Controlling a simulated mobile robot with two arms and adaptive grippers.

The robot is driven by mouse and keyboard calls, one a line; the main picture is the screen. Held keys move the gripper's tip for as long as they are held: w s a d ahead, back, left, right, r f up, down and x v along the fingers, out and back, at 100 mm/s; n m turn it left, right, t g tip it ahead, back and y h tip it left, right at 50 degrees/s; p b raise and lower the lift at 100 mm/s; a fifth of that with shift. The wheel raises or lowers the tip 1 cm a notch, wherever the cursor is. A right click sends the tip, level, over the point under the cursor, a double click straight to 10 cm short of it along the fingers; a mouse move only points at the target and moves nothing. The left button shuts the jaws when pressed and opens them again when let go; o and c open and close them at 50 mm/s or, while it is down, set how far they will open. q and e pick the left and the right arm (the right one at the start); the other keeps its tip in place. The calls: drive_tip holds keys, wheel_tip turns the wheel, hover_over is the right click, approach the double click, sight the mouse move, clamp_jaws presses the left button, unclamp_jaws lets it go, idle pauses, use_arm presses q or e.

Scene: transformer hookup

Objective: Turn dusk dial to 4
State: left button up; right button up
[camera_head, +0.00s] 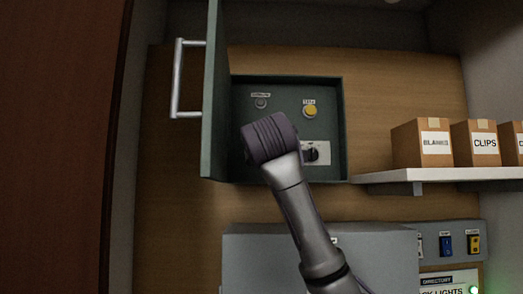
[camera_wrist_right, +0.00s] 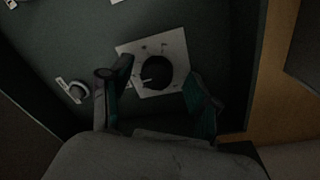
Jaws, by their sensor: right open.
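The dusk dial (camera_wrist_right: 156,73) is a round black knob with a pale pointer mark on a white square plate (camera_wrist_right: 177,48). Small marks ring the knob; I cannot read them. In the head view the dial (camera_head: 312,154) shows at the lower right inside the open green box (camera_head: 346,125), partly covered by my right arm. My right gripper (camera_wrist_right: 158,77) is open, with one finger on each side of the knob. I see gaps between the fingers and the knob, but cannot judge their depth. My left gripper is not in view.
The box door (camera_head: 213,95) with its metal handle (camera_head: 178,78) stands open on the left. A yellow button (camera_head: 310,111) and a small round fitting (camera_head: 260,102) sit above the dial. A white shelf (camera_head: 440,176) with cardboard boxes is at the right.

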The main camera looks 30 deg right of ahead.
drive_tip(key=shift+s, duration=0.1)
drive_tip(key=v, duration=1.2)
